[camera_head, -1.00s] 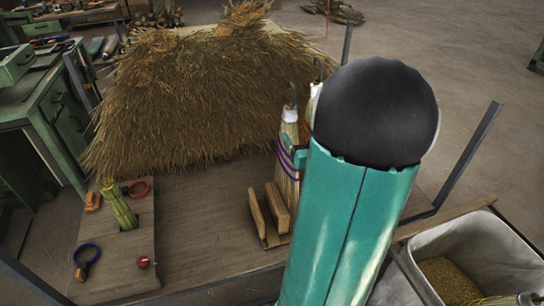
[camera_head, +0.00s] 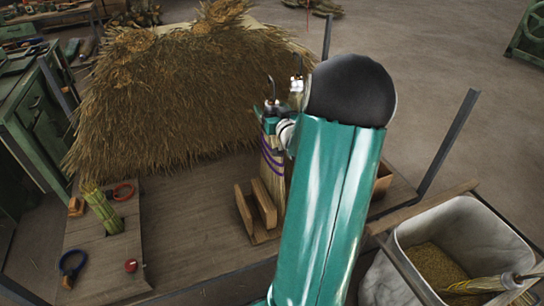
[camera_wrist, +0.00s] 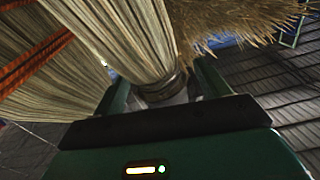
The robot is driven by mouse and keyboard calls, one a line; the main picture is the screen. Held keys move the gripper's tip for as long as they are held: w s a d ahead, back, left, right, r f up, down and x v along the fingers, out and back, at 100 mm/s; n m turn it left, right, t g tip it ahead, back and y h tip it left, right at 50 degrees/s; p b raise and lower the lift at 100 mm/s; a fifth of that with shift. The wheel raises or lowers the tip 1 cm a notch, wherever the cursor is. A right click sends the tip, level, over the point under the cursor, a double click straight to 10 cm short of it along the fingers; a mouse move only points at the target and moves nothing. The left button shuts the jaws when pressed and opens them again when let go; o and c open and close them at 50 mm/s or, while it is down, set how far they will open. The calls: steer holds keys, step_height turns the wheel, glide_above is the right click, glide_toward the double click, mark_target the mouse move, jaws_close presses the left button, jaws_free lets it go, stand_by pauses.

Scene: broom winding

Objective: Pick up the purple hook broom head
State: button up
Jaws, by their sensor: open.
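The purple hook broom head (camera_head: 272,170) stands upright near the wooden blocks in the head view, with purple bands round its straw and a metal hook above. My gripper (camera_head: 270,112) is at its top, partly hidden by my arm. In the wrist view my gripper (camera_wrist: 163,88) is open, its two green fingers on either side of the neck of a pale straw broom head (camera_wrist: 125,35). The purple bands do not show there, and I cannot tell whether the fingers touch the neck.
A second hooked top (camera_head: 297,86) stands close behind. Another broom head with orange-red bands (camera_wrist: 35,65) is beside the neck in the wrist view. Wooden blocks (camera_head: 254,210) stand in front. A large straw pile (camera_head: 170,100) is behind left; a lined bin (camera_head: 455,220) is at right.

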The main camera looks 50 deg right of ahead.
steer(key=shift+w+d, duration=0.25)
steer(key=shift+w, duration=0.4)
jaws_close()
steer(key=shift+r, duration=0.1)
